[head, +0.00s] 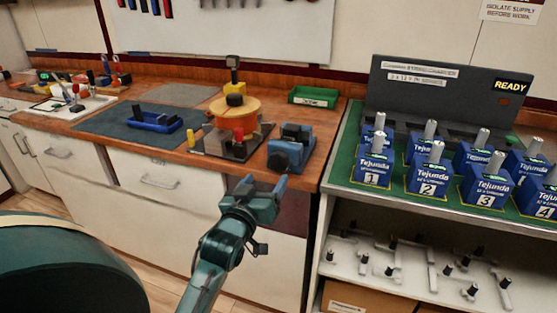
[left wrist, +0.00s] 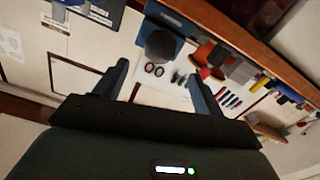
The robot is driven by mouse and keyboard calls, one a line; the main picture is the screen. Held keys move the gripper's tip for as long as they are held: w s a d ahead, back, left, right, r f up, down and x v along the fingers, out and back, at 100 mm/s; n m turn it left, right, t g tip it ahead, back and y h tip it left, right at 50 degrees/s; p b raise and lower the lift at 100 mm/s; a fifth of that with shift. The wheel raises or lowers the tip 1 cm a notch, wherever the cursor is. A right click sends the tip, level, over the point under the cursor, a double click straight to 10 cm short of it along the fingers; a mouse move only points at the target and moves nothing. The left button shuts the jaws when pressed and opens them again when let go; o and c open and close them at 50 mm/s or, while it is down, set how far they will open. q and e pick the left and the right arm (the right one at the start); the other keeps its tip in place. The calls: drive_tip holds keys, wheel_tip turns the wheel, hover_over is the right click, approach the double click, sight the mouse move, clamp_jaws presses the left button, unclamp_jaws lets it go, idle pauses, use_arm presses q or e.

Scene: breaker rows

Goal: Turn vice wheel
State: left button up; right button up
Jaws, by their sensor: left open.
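The vice (head: 296,138) is a small blue block with grey jaws on the wooden bench, near its right end. Its dark round wheel (head: 283,157) faces the bench's front edge. In the left wrist view the vice (left wrist: 172,16) is near the top, with the wheel (left wrist: 161,45) beyond and between my fingers. My left gripper (head: 264,186) is open and empty, in front of the bench and below the wheel, apart from it. It also shows in the left wrist view (left wrist: 160,80). My right gripper is not in view.
An orange round fixture (head: 235,110) on a dark plate stands left of the vice. A green bin (head: 313,97) is behind it. A blue tray (head: 155,122) lies farther left. Numbered blue breakers (head: 372,168) stand on a green-topped shelf at right. Open floor lies before the drawers.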

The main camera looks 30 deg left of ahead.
sight(277, 163)
use_arm(q)
drive_tip(key=x, duration=0.9)
drive_tip(key=shift+w, duration=0.2)
drive_tip(key=shift+c, duration=0.4)
drive_tip(key=c, duration=0.9)
